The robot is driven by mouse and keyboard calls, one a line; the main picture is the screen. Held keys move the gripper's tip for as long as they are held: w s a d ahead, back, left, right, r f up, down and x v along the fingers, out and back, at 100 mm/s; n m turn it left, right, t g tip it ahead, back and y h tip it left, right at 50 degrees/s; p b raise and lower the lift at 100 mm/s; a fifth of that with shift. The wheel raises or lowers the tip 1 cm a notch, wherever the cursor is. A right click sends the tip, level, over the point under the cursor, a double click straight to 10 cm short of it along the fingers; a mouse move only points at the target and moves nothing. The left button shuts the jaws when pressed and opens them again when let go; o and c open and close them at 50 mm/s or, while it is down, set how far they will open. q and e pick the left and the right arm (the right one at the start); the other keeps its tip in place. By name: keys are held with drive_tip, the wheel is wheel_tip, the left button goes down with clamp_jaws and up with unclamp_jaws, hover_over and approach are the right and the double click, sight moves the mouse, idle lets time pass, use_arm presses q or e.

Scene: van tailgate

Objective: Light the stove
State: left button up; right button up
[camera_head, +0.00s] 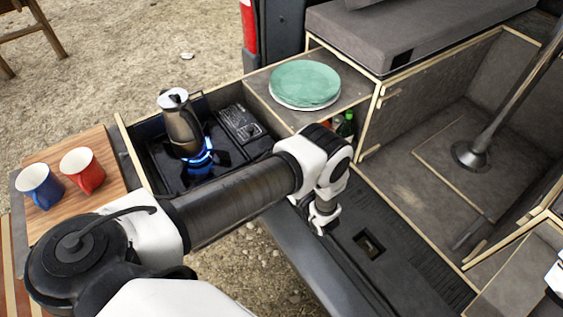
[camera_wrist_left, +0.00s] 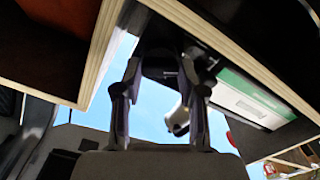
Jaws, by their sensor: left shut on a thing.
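The black stove (camera_head: 222,160) sits in the pulled-out kitchen box. A blue flame (camera_head: 206,157) burns at its burner, beneath a dark kettle (camera_head: 180,122) with a pale lid. A panel (camera_head: 240,122) with small fittings lies at the stove's far right. My left arm reaches across in front of the stove, and its wrist hangs to the right of the box. In the left wrist view my left gripper (camera_wrist_left: 162,76) is shut on a dark part (camera_wrist_left: 158,58), which I cannot identify clearly. My right gripper is not in view.
A red mug (camera_head: 84,172) and a blue mug (camera_head: 38,186) stand on a wooden board (camera_head: 115,160) at the left. Green plates (camera_head: 305,83) lie on the counter, with bottles (camera_head: 346,125) below. A metal post (camera_head: 505,110) stands in the van at the right.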

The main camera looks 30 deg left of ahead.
use_arm(q)
drive_tip(key=shift+n, duration=0.4)
drive_tip(key=o, duration=1.2)
drive_tip(key=shift+w+a, duration=0.1)
drive_tip(key=shift+c, duration=0.2)
drive_tip(key=v, duration=0.7)
drive_tip(key=shift+d, duration=0.25)
